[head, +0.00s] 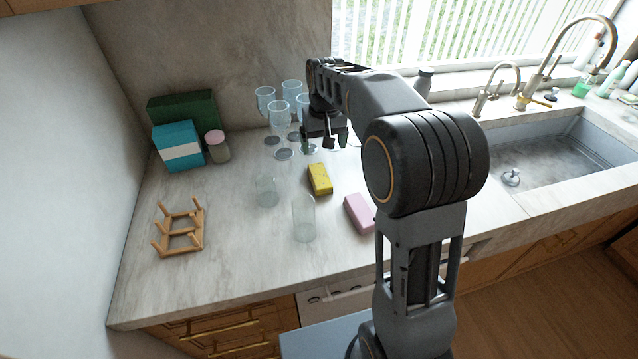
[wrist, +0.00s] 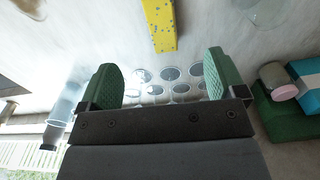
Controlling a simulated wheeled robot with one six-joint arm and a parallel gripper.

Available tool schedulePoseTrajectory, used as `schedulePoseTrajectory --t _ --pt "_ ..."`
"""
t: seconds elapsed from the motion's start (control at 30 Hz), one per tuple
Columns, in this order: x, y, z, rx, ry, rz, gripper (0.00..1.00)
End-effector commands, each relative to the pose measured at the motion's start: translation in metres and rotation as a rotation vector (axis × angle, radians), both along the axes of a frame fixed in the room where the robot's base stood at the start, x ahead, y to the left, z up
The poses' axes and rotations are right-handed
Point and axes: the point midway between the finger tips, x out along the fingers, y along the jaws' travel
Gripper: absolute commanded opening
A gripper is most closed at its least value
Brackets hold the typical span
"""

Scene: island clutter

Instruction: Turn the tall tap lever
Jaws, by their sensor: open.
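The tall tap (head: 573,27) stands behind the sink at the far right of the head view, its spout arching over the basin. A small brass-coloured part low at its base looks like its lever (head: 523,101); its exact angle is too small to tell. A shorter tap (head: 497,86) stands to its left. My gripper (head: 325,141) is over the left counter, far left of both taps, by the stemmed glasses. In the wrist view its green-padded fingers (wrist: 160,80) are wide apart with nothing held. No tap shows in the wrist view.
Stemmed glasses (head: 279,108) stand close around my gripper. A yellow sponge (head: 319,179), a pink block (head: 358,212), two tumblers (head: 304,218), a wooden rack (head: 181,238), a lidded jar (head: 217,146) and boxes (head: 179,149) share the counter. A dark-capped bottle (head: 424,82) stands by the window.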

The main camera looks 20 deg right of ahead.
Motion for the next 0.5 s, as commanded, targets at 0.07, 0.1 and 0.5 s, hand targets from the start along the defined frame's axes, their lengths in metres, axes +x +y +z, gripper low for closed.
schedulePoseTrajectory --t 0.07,0.1,0.5 --pt "0.012 0.001 -0.013 0.0 0.022 0.002 0.89" --pt "0.015 0.002 -0.016 0.0 0.028 0.003 0.89" --pt "0.022 0.003 -0.081 0.0 0.047 0.007 0.89"
